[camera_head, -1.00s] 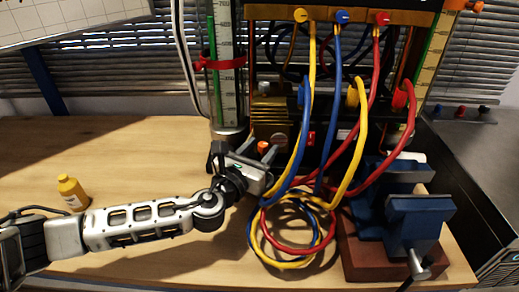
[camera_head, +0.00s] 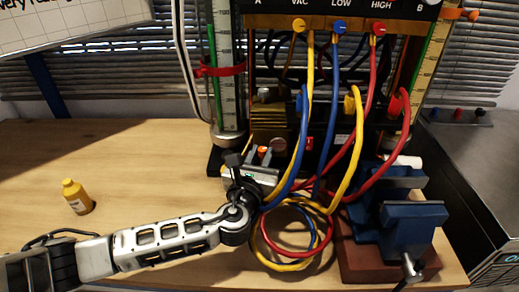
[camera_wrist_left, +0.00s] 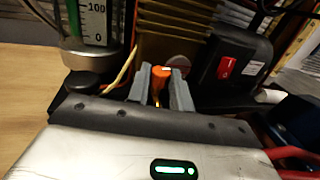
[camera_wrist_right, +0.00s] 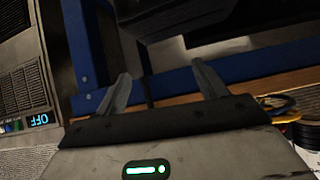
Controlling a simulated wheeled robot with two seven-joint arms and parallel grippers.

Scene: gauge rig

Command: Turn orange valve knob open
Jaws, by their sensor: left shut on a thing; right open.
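The orange valve knob (camera_head: 263,150) sits low on the rig, behind the hoses, and also shows in the left wrist view (camera_wrist_left: 160,76). My left gripper (camera_head: 264,154) has its two grey fingers (camera_wrist_left: 162,90) on either side of the knob, shut on it. The knob's lower part is partly hidden between the fingers. My right gripper (camera_wrist_right: 162,80) shows only in the right wrist view, with its fingers wide apart and nothing between them, away from the knob.
Yellow, blue and red hoses (camera_head: 355,150) hang just right of my left gripper and loop on the bench. A blue vise (camera_head: 410,220) stands at the right. A black box with a red switch (camera_wrist_left: 227,68) is beside the knob. A yellow bottle (camera_head: 77,197) stands left; bench around it is clear.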

